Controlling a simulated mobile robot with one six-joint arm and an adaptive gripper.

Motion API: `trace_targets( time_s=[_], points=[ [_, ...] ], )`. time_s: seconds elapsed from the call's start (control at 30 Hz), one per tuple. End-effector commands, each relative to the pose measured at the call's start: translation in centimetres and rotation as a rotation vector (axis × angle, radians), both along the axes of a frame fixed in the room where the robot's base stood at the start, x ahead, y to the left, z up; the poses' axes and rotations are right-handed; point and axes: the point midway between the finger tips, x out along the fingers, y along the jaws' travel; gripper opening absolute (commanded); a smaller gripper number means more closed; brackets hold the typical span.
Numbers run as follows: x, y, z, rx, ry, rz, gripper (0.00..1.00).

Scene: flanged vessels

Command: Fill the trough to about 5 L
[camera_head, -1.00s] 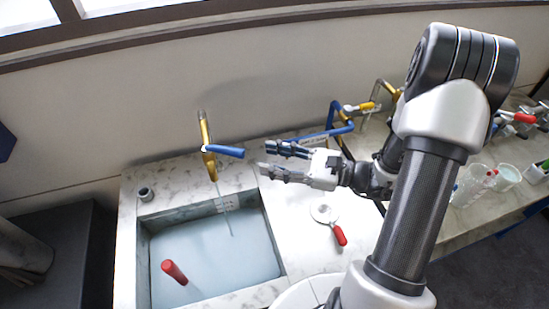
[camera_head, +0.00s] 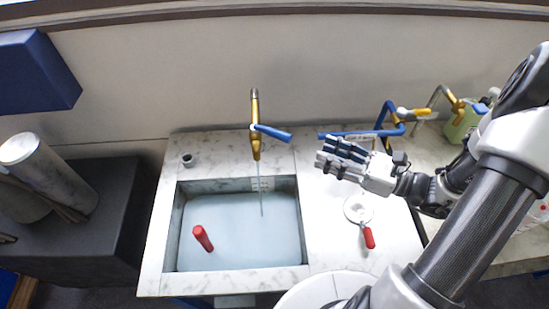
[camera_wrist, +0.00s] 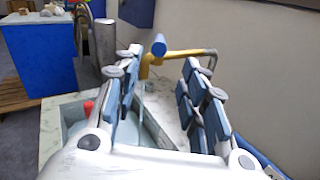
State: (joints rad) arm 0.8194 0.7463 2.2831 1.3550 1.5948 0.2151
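The trough (camera_head: 175,215) is a rectangular basin sunk in a pale marble-like counter, holding pale blue liquid (camera_head: 245,225). A red upright cylinder (camera_head: 203,238) stands in it. A brass tap (camera_head: 255,125) with a blue lever (camera_head: 272,132) is over its back edge, and a thin stream (camera_head: 260,185) falls from it into the trough. A small marked plate (camera_head: 263,184) is on the back wall; its marks are too small to read. My gripper (camera_head: 332,154) is right of the tap, apart from the lever. In the wrist view, my gripper (camera_wrist: 160,85) is open and empty.
A red-handled round tool (camera_head: 360,212) lies on the counter right of the trough. A small dark-mouthed fitting (camera_head: 187,160) sits at the counter's back left. A grey cylinder (camera_head: 45,170) is far left.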

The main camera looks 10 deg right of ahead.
Motion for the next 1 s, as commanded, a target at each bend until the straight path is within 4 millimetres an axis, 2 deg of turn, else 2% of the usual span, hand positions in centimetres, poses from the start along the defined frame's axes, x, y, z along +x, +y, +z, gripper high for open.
trace_targets(
  time_s=[0.1,0.27,0.8,1.0],
  points=[
    [-0.4,-0.5,0.0,0.049,0.071,0.000,0.39],
    [0.6,1.1,0.0,0.054,0.078,0.006,0.39],
    [7.0,10.6,0.0,0.051,0.074,0.006,0.39],
    [8.7,12.9,-0.1,0.051,0.075,0.003,0.39]
  ],
)
